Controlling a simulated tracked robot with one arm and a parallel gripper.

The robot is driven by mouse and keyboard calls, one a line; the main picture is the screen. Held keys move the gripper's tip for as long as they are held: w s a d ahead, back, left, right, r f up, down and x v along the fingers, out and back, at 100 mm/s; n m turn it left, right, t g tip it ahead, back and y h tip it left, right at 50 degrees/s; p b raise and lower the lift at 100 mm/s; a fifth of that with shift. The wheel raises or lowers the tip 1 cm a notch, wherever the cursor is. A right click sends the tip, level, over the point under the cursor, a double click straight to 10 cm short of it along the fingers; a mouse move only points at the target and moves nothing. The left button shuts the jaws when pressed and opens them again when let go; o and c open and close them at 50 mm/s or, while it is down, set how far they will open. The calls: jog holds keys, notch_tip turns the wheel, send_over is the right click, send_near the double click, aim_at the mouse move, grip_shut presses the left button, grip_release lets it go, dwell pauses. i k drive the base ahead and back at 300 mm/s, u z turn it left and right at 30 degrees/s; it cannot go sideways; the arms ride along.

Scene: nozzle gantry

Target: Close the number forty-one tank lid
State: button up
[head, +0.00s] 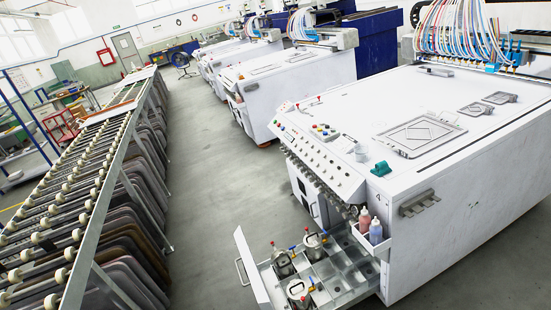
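An open metal drawer (347,277) sticks out at the front of the nearest white machine (430,165). It is divided into compartments. Three small metal tanks stand in it: one at the left (283,265), one at the back (314,246) and one at the front (298,293). They have pale tops and small red, blue or yellow parts beside them. I cannot read any number, so I cannot tell which is forty-one, and the lids are too small to tell open from shut. My gripper is not in view.
Red and blue bottles (370,226) stand in a white holder at the machine's corner, beside the drawer. A long roller rack (75,200) holding dark frames runs along the left. The grey floor aisle (205,185) between is clear. More machines stand behind.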

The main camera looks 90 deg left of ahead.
aim_at(284, 257)
jog(key=u, duration=0.6)
jog(key=i, duration=0.1)
jog(key=u, duration=1.55)
jog(key=k, duration=0.6)
jog(key=u, duration=0.6)
jog(key=i, duration=0.85)
jog(key=u, duration=0.1)
